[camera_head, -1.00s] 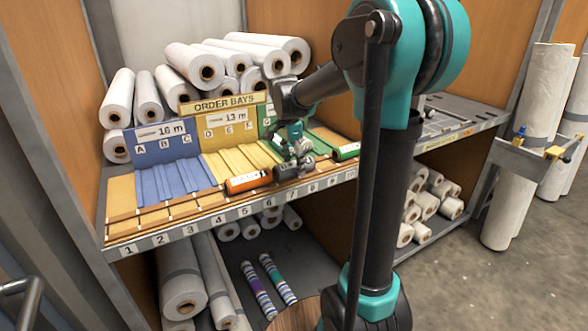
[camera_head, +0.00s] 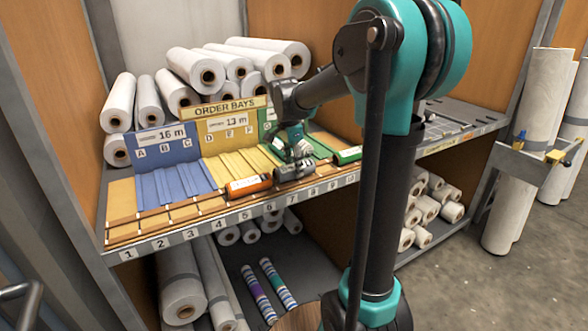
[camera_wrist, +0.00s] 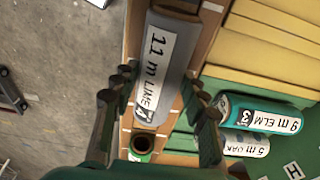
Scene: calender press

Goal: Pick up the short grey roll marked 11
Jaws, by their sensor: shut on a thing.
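The short grey roll (camera_head: 295,171) is at the front of the shelf, between an orange roll (camera_head: 249,185) and a green roll (camera_head: 347,155). In the wrist view the grey roll (camera_wrist: 168,62) shows a white label reading "11 m LIME". My gripper (camera_head: 294,156) is over it, with a finger on each side, shut on the roll. The fingers also show in the wrist view (camera_wrist: 160,80). I cannot tell whether the roll is clear of the shelf.
Blue bays (camera_head: 172,184) and yellow bays (camera_head: 236,165) lie left of my gripper, below the order boards. White rolls (camera_head: 195,75) are stacked behind. In the wrist view, a teal-ended roll marked 9 m ELM (camera_wrist: 262,113) and one marked 5 m OAK (camera_wrist: 247,143) lie close by.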

